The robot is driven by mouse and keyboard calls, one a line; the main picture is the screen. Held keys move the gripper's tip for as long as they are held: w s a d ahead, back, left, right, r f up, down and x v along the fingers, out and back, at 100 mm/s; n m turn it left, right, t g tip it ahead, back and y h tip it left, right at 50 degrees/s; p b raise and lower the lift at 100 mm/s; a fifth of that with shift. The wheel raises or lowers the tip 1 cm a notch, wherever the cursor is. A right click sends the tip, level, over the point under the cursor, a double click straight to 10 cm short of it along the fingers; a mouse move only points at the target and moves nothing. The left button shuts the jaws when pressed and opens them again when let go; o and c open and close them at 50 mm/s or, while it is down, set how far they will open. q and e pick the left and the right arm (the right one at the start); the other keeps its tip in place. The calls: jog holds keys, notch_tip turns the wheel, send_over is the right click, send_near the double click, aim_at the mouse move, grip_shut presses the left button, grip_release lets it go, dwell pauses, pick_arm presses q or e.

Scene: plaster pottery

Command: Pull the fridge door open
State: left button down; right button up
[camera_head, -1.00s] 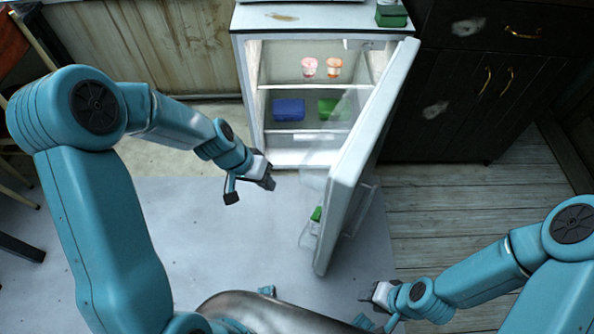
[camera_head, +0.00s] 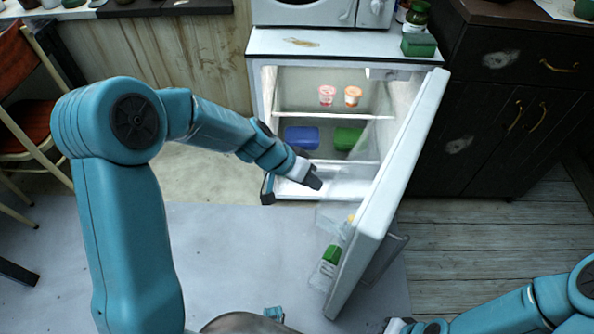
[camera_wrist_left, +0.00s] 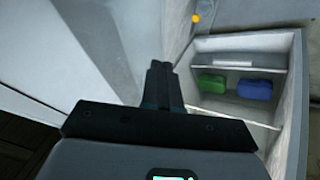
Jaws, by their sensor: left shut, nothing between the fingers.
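The small white fridge (camera_head: 345,42) stands with its door (camera_head: 390,190) swung wide open to the right, its inner side facing left. Its lit shelves show. My left gripper (camera_head: 315,182) is shut and empty, in front of the fridge opening, left of the door's inner side. In the left wrist view the shut fingers (camera_wrist_left: 160,82) point between the pale door panel (camera_wrist_left: 85,50) and the fridge interior. I cannot tell whether they touch the door. My right gripper (camera_head: 396,326) is at the bottom edge, mostly cut off.
The fridge holds two cups (camera_head: 340,96), a blue container (camera_head: 301,138) and a green container (camera_head: 348,138). A green carton (camera_head: 331,256) sits in the door shelf. A dark cabinet (camera_head: 480,110) stands right. A chair (camera_head: 25,90) is at left. The floor in front is clear.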

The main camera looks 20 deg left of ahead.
pick_arm(q)
jog(key=shift+d, duration=0.6)
jog(key=shift+s, duration=0.1)
pick_arm(e)
jog(key=shift+s+d, duration=0.1)
pick_arm(q)
jog(key=shift+d, duration=0.1)
